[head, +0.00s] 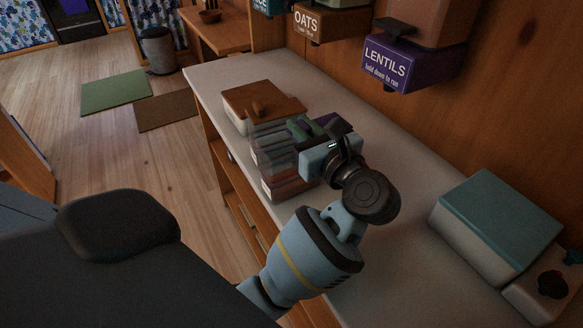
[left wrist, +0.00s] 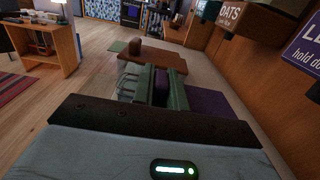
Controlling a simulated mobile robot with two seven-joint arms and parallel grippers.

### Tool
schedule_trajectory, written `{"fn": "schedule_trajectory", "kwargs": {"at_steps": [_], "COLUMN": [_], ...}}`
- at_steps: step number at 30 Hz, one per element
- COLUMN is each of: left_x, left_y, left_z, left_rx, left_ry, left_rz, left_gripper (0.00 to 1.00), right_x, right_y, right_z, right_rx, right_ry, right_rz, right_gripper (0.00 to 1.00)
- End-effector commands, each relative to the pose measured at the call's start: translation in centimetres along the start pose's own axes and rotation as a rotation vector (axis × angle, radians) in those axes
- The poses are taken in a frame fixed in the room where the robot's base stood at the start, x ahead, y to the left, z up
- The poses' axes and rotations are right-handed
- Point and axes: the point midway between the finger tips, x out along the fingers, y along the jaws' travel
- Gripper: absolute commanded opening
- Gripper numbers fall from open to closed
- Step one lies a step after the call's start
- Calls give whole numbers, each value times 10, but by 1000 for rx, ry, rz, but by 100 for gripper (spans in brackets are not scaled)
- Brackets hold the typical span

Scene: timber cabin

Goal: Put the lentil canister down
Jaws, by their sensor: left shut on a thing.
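My left gripper (head: 318,130) is over the counter, shut on the purple knob of the lentil canister. In the left wrist view the green fingers (left wrist: 162,90) close on this knob, and a purple lid (left wrist: 208,106) shows below and to the right. Under the gripper in the head view, the clear body of the canister (head: 283,187) shows reddish-brown contents. It looks upright and near the counter's front edge. The gripper hides much of its top, and I cannot tell whether its base touches the counter (head: 400,190). My right gripper is not in view.
A pale box with a brown lid (head: 275,100) stands just beyond the canister. The lentils dispenser (head: 388,68) and oats dispenser (head: 308,25) hang on the wall. A teal-topped box (head: 495,225) is at the right. Counter between is clear.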

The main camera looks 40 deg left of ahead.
Motion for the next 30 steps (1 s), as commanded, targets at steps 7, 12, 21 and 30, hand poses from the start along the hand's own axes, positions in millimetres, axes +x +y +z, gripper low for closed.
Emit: {"fn": "schedule_trajectory", "kwargs": {"at_steps": [7,12,21,30], "left_x": [0,0,0,0], "left_y": [0,0,0,0], "left_z": [0,1,5,25], "left_rx": [0,-1,-3,-4], "left_ry": [1,-1,-1,0], "left_rz": [0,0,0,0], "left_gripper": [0,0,0,0], "right_x": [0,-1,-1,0], "right_y": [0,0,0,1], "right_z": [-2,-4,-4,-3], "right_rx": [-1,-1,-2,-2], "right_ry": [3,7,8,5], "right_rz": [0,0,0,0], "right_gripper": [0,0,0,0]}}
